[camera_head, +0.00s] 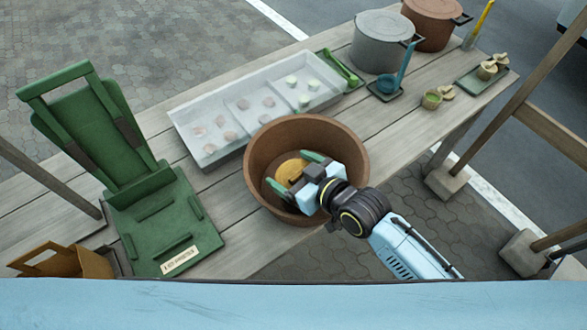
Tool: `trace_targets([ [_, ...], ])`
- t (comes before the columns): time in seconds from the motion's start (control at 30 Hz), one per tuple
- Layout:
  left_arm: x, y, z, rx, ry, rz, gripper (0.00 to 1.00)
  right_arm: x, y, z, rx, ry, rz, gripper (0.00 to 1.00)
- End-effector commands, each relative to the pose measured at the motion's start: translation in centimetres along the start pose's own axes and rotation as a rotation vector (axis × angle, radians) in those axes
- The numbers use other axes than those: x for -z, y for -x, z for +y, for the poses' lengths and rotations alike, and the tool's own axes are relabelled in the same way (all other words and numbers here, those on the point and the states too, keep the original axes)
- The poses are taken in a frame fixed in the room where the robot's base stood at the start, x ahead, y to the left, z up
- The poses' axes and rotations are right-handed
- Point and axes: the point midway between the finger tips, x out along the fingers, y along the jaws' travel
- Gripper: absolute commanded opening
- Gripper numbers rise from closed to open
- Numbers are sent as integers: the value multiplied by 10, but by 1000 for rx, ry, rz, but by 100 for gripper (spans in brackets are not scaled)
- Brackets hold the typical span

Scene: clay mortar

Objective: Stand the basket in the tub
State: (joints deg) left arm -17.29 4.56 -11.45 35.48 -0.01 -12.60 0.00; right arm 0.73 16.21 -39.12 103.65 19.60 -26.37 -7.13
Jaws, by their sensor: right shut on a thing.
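The tub (257,140) is a round, brown, open vessel standing on the wooden table near its front edge. My right gripper (294,172) reaches into it from the lower right, with its green fingers inside the rim. It is shut on a round yellow-tan thing, which looks like the basket (288,169), inside the tub. The gripper hides much of the basket, so I cannot tell whether its base touches the tub floor or whether it is tilted. My left gripper is not in view.
A white divided tray (210,152) with small pieces lies behind the tub. A green stand (150,222) is at left, with a brown wooden handled box (70,262) at the lower left. Pots (380,42), a blue ladle (390,82) and small dishes (432,100) are at back right.

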Motion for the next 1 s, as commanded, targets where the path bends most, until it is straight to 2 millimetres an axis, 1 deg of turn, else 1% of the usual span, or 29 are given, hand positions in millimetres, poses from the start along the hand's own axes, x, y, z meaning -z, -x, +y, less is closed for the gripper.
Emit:
trace_targets([
  [0.4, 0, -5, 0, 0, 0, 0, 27, -10, -4, 0, -1, 0, 0, 49],
  [0.53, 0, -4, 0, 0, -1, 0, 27, -10, -4, 0, -1, 0, 1, 49],
  [0.57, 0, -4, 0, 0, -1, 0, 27, -11, -4, 0, -1, 0, 0, 88],
  [0.63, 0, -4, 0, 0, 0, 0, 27, -11, -4, 0, -1, 0, 0, 97],
  [0.67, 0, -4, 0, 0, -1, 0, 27, -11, -4, 0, -1, 0, 0, 100],
  [0.87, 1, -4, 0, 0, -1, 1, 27, -10, -4, 0, -1, 0, 0, 100],
  [1.0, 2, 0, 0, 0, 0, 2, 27, -2, -1, 0, 0, 0, 0, 100],
])
